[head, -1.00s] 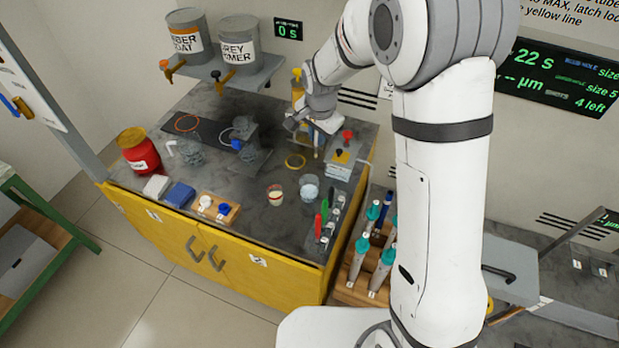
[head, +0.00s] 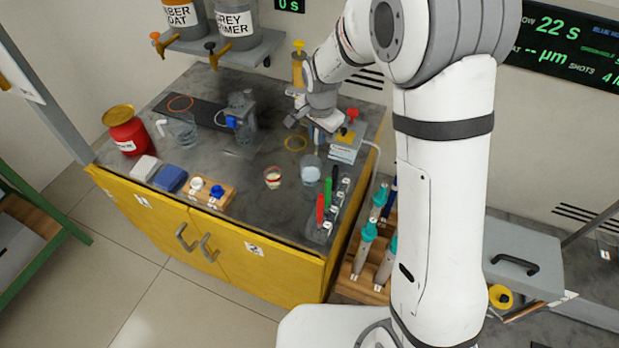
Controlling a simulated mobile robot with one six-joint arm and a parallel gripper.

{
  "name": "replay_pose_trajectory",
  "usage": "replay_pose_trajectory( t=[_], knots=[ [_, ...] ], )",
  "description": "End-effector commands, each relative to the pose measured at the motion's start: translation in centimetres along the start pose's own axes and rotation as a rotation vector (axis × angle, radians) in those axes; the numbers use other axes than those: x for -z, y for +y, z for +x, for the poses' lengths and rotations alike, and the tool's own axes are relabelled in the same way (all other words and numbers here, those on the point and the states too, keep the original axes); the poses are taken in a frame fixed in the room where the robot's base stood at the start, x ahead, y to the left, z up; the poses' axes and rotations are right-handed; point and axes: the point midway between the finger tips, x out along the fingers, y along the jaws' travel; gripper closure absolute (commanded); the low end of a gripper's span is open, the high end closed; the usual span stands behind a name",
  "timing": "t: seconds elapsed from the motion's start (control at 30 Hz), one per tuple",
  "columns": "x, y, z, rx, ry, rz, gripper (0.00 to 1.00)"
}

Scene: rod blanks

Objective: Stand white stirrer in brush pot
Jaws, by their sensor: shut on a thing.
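My gripper (head: 312,127) is over the back right of the grey counter, small in the head view and partly hidden by its own wrist. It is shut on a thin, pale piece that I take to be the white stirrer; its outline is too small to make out. A clear cup with pale contents (head: 310,171) stands on the counter in front of the gripper, apart from it. Nearer the front right edge is a holder (head: 318,232) with red, green and black sticks. I cannot tell which vessel is the brush pot.
The grey block with red and yellow knobs (head: 346,147) stands close right of my gripper. The counter's middle is mostly clear.

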Motion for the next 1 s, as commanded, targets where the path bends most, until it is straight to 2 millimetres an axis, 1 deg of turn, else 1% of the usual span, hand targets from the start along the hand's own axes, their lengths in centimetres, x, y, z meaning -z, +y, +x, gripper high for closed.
replay_pose_trajectory(
  t=[0.17, 0.5, 0.6, 0.7, 0.93, 0.97, 1.0],
  knots=[
    [-0.1, 0.2, 0.9, 0.0, 0.0, 0.0, 1.0],
    [-0.6, 0.8, 4.7, -0.001, 0.0, 0.001, 1.0],
    [-0.7, 0.9, 5.5, -0.001, 0.0, 0.001, 1.0],
    [-0.7, 0.9, 5.9, 0.0, 0.001, 0.001, 1.0],
    [-0.7, 0.9, 5.9, 0.0, 0.001, 0.002, 1.0],
    [-0.7, 0.9, 5.9, 0.0, 0.001, 0.002, 0.85],
    [-0.7, 0.9, 5.9, 0.0, 0.001, 0.002, 0.82]
  ],
)
